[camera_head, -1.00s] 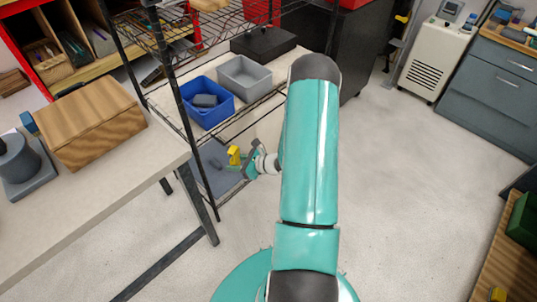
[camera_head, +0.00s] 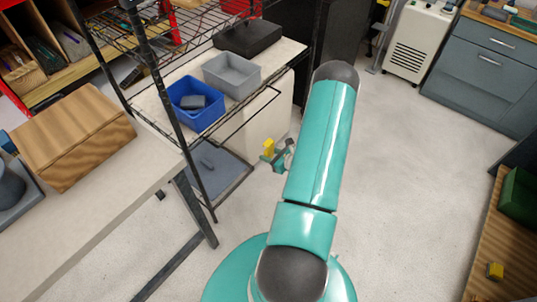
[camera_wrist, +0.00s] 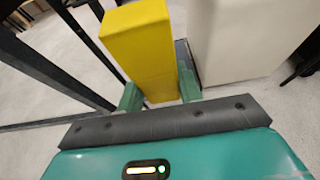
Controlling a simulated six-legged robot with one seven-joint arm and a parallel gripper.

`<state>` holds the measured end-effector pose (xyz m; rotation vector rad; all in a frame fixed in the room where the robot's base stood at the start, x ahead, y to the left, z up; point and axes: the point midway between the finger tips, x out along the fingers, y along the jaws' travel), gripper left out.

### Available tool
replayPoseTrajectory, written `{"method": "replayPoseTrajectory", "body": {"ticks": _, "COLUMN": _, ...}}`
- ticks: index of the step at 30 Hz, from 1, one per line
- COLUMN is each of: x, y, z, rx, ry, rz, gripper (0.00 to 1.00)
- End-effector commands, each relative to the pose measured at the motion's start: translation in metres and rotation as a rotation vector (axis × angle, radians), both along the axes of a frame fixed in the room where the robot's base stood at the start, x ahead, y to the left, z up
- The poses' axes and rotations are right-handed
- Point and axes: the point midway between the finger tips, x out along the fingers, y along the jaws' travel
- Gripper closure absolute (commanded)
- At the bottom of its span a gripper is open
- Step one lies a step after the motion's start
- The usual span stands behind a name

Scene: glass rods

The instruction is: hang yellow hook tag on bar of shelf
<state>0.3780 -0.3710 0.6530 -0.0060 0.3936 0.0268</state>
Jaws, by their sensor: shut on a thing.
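The yellow hook tag (camera_head: 269,146) is in my gripper (camera_head: 277,158), in front of the shelf and right of its front post. In the wrist view the tag (camera_wrist: 142,50) is a yellow block standing up between the two green fingers of my gripper (camera_wrist: 160,92), which are shut on it. No hook shape can be made out on it. The wire shelf (camera_head: 250,104) has a dark front bar and stands to the left and behind my gripper. The tag is apart from the bar in the head view.
A blue bin (camera_head: 195,103) and a grey bin (camera_head: 231,75) stand on the shelf, with a black case (camera_head: 246,38) behind. A table with a wooden box (camera_head: 70,135) is at the left. A dark mat (camera_head: 222,170) lies low under the shelf.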

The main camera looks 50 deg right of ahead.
Motion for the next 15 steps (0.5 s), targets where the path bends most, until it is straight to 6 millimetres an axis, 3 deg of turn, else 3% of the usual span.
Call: {"method": "replayPoseTrajectory", "body": {"ticks": 15, "x": 0.04, "y": 0.002, "z": 0.0, "rx": 0.001, "ry": -0.001, "rz": 0.002, "gripper": 0.86}}
